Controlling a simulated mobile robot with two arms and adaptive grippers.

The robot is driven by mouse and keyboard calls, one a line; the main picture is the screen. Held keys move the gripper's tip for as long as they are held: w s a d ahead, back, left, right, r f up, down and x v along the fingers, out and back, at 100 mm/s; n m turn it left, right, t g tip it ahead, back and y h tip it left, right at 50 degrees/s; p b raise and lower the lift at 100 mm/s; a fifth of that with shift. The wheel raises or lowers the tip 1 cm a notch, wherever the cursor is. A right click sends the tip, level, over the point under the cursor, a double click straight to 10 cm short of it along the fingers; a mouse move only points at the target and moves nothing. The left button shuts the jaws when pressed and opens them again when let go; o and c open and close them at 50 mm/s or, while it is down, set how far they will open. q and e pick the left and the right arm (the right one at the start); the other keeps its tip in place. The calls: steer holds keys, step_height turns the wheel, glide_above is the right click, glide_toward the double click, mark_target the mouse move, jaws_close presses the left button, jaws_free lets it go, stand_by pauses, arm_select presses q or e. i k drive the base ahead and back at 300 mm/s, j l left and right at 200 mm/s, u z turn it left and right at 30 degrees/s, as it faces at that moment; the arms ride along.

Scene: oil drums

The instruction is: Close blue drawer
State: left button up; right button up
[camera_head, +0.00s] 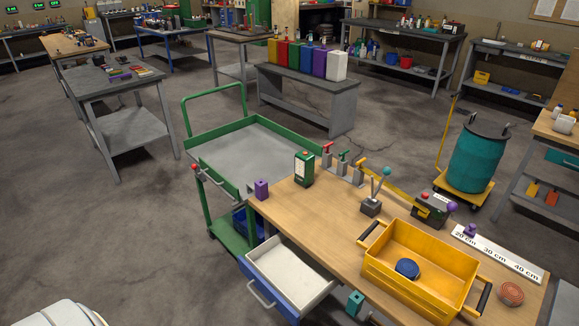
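The blue drawer (268,299) sits under the near left end of the wooden workbench (325,210). It is pulled out, and its pale, empty-looking inside shows from above. Its blue side wall and a grey bar handle (261,296) on its front face are in view. The lower part of the drawer front runs towards the bottom edge of the picture. Neither of my grippers shows in the head view.
A green cart (221,252) stands close behind the drawer. A yellow crate (421,266) holding a round blue item (407,268) sits on the workbench. A purple block (261,189) is near the bench's left edge. The floor left of the drawer is clear.

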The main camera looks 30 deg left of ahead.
mark_target(294, 282)
steer(key=u, duration=1.25)
